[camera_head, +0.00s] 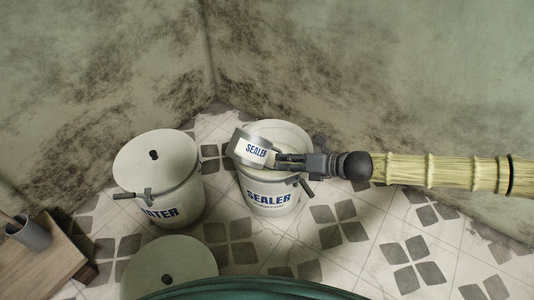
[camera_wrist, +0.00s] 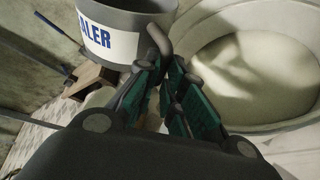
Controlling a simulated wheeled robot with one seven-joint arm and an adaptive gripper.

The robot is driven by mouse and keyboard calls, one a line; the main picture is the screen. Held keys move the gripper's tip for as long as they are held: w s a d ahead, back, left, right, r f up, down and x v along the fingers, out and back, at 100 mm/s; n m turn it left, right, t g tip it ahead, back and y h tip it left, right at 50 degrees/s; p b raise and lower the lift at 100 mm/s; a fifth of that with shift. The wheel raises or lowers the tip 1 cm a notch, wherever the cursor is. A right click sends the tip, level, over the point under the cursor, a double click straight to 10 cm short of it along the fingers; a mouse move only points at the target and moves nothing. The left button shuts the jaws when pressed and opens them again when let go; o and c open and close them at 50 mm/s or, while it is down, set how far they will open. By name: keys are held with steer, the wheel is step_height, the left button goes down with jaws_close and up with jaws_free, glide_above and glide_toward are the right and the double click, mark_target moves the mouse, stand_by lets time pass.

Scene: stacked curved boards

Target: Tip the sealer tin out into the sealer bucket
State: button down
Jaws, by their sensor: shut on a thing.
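The sealer tin (camera_head: 256,149), a small grey tin with a white SEALER label, is over the left back part of the sealer bucket's mouth and looks tilted. It also shows in the wrist view (camera_wrist: 111,38), at upper left. My gripper (camera_head: 283,160) is shut on the tin's handle; in the wrist view the fingers (camera_wrist: 163,75) close around that dark handle. The sealer bucket (camera_head: 269,199) is white, upright and without a lid. Its mouth shows at right in the wrist view (camera_wrist: 245,75), with a pale surface inside. I cannot see any stream from the tin.
A white water bucket (camera_head: 172,203) with a knobbed lid (camera_head: 150,165) stands left of the sealer bucket. Another round pale lid (camera_head: 165,268) is at the front. A wooden table (camera_head: 45,262) with a grey cup (camera_head: 33,233) is at left. Stained walls close the corner behind.

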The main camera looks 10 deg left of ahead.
steer(key=shift+r+n+t+h, duration=0.4)
steer(key=shift+n+t, duration=0.1)
steer(key=shift+s+a+f+n+t+h+b, duration=0.15)
steer(key=shift+s+n+t+h+b, duration=0.2)
steer(key=shift+s+n+t+b, duration=0.6)
steer(key=shift+s+a+f+n+t+h+b, duration=0.1)
steer(key=shift+s+a+n+t+h+b, duration=0.35)
steer(key=shift+b, duration=1)
steer(key=shift+s+d+f+n+t+h+b, duration=0.15)
steer(key=shift+s+n+t+b, duration=0.35)
steer(key=shift+s+t+b, duration=0.55)
